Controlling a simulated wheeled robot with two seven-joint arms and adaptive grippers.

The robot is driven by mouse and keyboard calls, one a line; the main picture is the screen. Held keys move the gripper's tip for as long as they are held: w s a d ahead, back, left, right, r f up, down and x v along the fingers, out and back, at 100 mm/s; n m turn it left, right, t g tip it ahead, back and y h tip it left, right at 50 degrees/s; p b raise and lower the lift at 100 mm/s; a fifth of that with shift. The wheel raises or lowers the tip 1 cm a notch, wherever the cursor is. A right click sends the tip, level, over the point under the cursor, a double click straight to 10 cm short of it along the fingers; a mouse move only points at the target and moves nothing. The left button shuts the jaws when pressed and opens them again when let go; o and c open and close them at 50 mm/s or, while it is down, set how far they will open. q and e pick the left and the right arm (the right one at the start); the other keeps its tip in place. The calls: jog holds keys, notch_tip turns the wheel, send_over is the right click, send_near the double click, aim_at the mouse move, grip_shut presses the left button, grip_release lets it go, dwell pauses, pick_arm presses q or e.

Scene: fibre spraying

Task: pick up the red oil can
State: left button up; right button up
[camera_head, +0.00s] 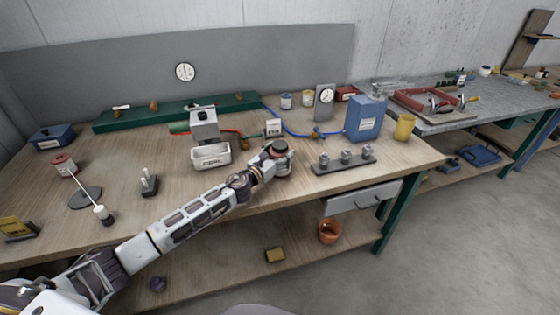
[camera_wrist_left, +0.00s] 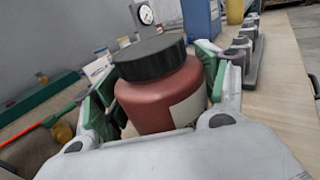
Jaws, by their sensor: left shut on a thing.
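The red oil can (camera_wrist_left: 158,100) is a dull red, rounded bottle with a wide black lid and a pale label, upright in the left wrist view. My left gripper (camera_wrist_left: 160,92) has its green-padded fingers on both sides of the can and is shut on it. In the head view the can's black lid (camera_head: 278,147) shows at the end of my left arm, over the middle of the workbench. The gripper (camera_head: 277,157) hides most of the can there, and I cannot tell whether its base touches the bench. My right gripper is not in view.
A white tray (camera_head: 211,155) stands left of the can. A dark rack with metal pieces (camera_head: 344,165) is to the right, and a blue canister (camera_head: 366,119) and yellow cup (camera_head: 404,127) stand behind it. A blue hose (camera_head: 292,131) runs behind the can. The wooden workbench (camera_head: 125,145) has bare room at left.

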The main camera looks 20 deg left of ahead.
pick_arm(q)
jog(key=shift+c, duration=0.9)
jog(key=shift+r, duration=0.15)
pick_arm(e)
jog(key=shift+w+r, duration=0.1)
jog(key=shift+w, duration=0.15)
